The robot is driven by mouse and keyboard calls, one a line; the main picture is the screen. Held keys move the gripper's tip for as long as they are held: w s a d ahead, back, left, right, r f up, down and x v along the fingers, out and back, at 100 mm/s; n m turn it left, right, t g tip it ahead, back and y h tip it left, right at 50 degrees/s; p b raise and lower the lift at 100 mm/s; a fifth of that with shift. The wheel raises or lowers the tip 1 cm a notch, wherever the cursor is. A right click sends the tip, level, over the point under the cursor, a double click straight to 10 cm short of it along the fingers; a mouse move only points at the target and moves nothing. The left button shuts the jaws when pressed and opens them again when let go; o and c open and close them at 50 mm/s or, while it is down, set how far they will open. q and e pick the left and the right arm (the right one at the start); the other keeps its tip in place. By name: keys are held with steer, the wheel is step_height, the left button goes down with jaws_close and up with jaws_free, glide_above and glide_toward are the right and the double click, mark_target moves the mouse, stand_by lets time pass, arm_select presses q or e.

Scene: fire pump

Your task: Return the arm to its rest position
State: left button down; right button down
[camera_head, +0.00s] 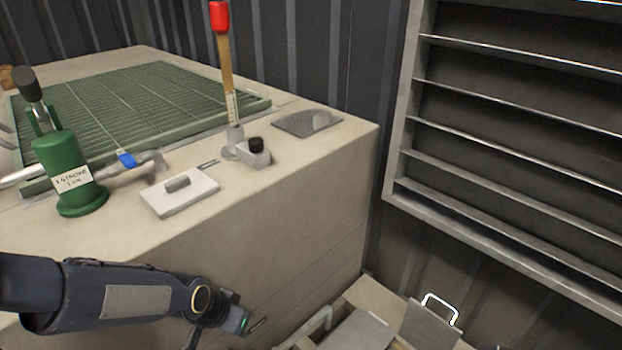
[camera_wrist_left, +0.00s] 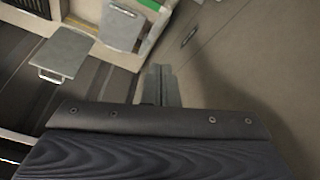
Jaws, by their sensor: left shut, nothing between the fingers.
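My left arm (camera_head: 130,295) comes in from the left, low in the head view, in front of the beige block's front face. My left gripper shows in the left wrist view (camera_wrist_left: 159,86), with its fingers together and nothing between them. It points down along the beige wall, apart from the boxes beyond. In the head view its fingers are mostly hidden behind the wrist. My right arm and gripper are not in view.
On the beige block (camera_head: 300,190) stand a green pump cylinder (camera_head: 70,180), a red-topped gauge (camera_head: 225,60), a white switch plate (camera_head: 180,190) and a green grate (camera_head: 140,100). A box with a handled lid (camera_head: 430,322) lies low at right. A louvred vent (camera_head: 510,130) fills the right wall.

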arm_select(q)
steer(key=s+a+r+n+t, duration=0.1)
steer(key=s+a+r+n, duration=0.2)
steer(key=s+r, duration=0.4)
steer(key=s+a+r+n+t, duration=0.1)
steer(key=s+a+r+n, duration=0.2)
steer(key=s+r, duration=0.45)
step_height(320, 180, up, 27)
steer(key=s+p, duration=0.1)
steer(key=p, duration=2.8)
steer(key=shift+s+d+h, duration=0.2)
steer(key=shift+s+h, duration=0.2)
steer(key=shift+r, duration=0.1)
steer(key=shift+d, duration=0.1)
